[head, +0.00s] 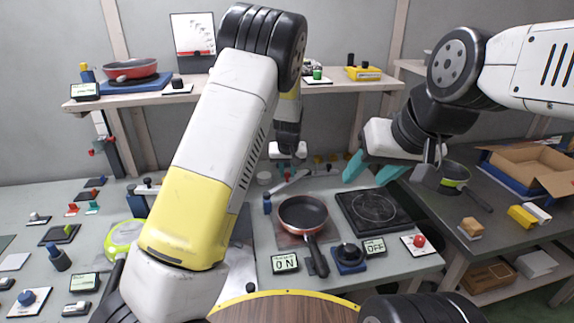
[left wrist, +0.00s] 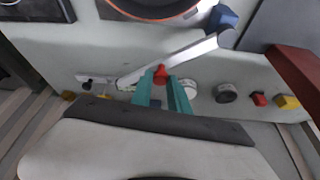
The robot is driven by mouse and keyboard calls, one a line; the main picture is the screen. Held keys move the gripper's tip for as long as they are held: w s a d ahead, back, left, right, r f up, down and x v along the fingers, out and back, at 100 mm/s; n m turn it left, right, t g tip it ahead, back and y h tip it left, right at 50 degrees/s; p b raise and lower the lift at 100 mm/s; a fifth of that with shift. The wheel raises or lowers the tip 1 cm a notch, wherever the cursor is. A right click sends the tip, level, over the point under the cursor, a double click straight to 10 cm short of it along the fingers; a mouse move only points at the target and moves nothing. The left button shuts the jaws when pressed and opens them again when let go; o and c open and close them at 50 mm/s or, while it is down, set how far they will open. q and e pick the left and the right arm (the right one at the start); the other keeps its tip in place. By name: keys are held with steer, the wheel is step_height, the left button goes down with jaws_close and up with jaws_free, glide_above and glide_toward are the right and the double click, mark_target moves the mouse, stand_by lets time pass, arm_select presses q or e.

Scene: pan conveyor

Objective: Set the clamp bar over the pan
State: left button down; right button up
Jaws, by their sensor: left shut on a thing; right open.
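The red-rimmed dark pan (head: 303,214) sits on a flat plate on the table, its handle toward me. The edge of the pan (left wrist: 152,8) shows at the top of the left wrist view. The silver clamp bar (head: 296,181) lies behind the pan, not across it; in the left wrist view the bar (left wrist: 190,54) runs slanting from beside a blue block (left wrist: 222,18). My left gripper (head: 287,169) is shut on the red knob (left wrist: 160,74) of the bar, its teal fingers either side. My right gripper (head: 367,174) is open and empty, right of and behind the pan.
A black hot plate (head: 374,210) is right of the pan, with a dark round knob (head: 347,254) in front. An ON display (head: 285,263) and a red button (head: 419,241) stand near the front. A shelf (head: 230,91) runs across the back. My left arm hides part of the table.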

arm_select(q)
steer(key=s+m+h, duration=0.1)
steer(key=s+m, duration=0.1)
steer(key=s+d+m+h, duration=0.1)
steer(key=s+m, duration=0.1)
steer(key=m, duration=0.1)
steer(key=s+d+m+h, duration=0.1)
steer(key=s+m, duration=0.1)
steer(key=m, duration=0.1)
steer(key=shift+s+d+g, duration=0.15)
steer(key=shift+d+g, duration=0.1)
steer(key=shift+g, duration=0.15)
steer(key=shift+s+m+g+h, duration=0.4)
steer(key=shift+s+m+g, duration=0.2)
steer(key=shift+s+m, duration=1.05)
steer(key=shift+w+m, duration=0.2)
steer(key=shift+m, duration=0.05)
steer(key=c, duration=1.3)
jaws_free()
steer(key=shift+a, duration=0.1)
steer(key=v, duration=0.7)
steer(key=shift+s+a+r, duration=0.1)
steer(key=shift+a+r, duration=0.1)
steer(key=shift+r, duration=0.15)
